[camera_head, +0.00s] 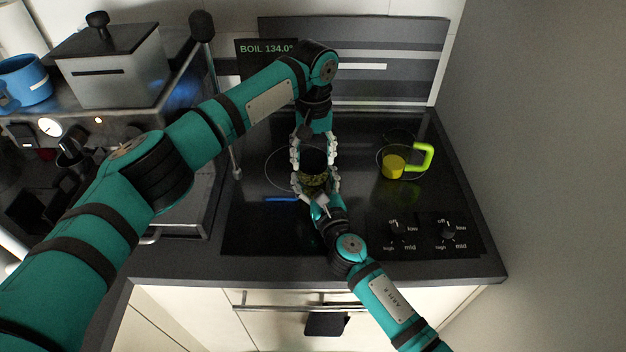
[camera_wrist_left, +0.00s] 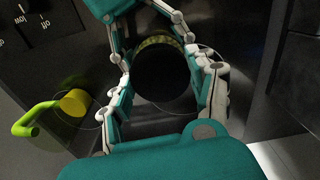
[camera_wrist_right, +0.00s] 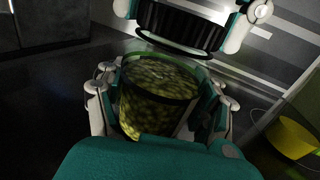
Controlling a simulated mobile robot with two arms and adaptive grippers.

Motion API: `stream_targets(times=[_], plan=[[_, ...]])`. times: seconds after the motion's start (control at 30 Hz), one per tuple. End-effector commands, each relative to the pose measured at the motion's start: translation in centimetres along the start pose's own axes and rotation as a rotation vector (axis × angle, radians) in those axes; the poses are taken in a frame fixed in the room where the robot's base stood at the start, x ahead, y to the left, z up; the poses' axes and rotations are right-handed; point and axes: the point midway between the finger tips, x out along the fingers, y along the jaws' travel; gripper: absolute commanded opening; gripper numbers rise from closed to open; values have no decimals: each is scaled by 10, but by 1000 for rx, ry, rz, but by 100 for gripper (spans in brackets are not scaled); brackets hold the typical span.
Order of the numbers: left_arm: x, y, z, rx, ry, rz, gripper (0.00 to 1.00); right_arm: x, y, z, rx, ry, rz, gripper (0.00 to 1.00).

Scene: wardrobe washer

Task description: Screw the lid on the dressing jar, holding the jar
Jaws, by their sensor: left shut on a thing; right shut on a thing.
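The dressing jar (camera_wrist_right: 158,100) has a dark green, speckled filling and stands upright between the fingers of my right gripper (camera_head: 317,190), which is shut on it. Its open rim faces up in the right wrist view. The black ribbed lid (camera_wrist_right: 182,26) is held by my left gripper (camera_head: 313,150), which is shut on it. The lid is above the jar, with a gap between them, and looks offset toward the far side. In the left wrist view the lid (camera_wrist_left: 165,75) hides most of the jar, with only a green edge of the jar (camera_wrist_left: 158,42) showing.
The jar is over a dark glass hob (camera_head: 265,225). Knobs (camera_head: 447,230) are at the front right. A metal shelf with a blue mug (camera_head: 25,80) and a grey lidded box (camera_head: 112,65) is at the left.

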Motion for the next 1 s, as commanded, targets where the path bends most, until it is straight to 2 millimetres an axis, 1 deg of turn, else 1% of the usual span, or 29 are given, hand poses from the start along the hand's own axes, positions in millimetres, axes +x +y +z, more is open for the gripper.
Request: stream_targets(times=[0.03,0.1,0.5,0.6,0.73,0.77,0.93,0.97,1.0], plan=[[0,0,0,103,-1,2,19,0,0,0,0,1,0,0],[0,0,0,256,0,2,19,0,0,0,0,1,-1,0],[1,0,0,1109,1,1,19,0,0,0,0,1,-1,0],[1,0,0,1238,1,-1,19,0,0,0,0,1,-1,0],[1,0,0,1228,2,-1,19,0,0,0,0,1,-1,0],[1,0,0,1227,2,-1,60,0,0,0,0,1,-1,0],[1,0,0,1226,2,-1,82,0,0,0,0,1,-1,0],[1,0,0,1226,2,0,85,0,0,0,0,1,-1,0],[1,0,0,1226,2,0,85,0,0,0,0,1,-1,0]])
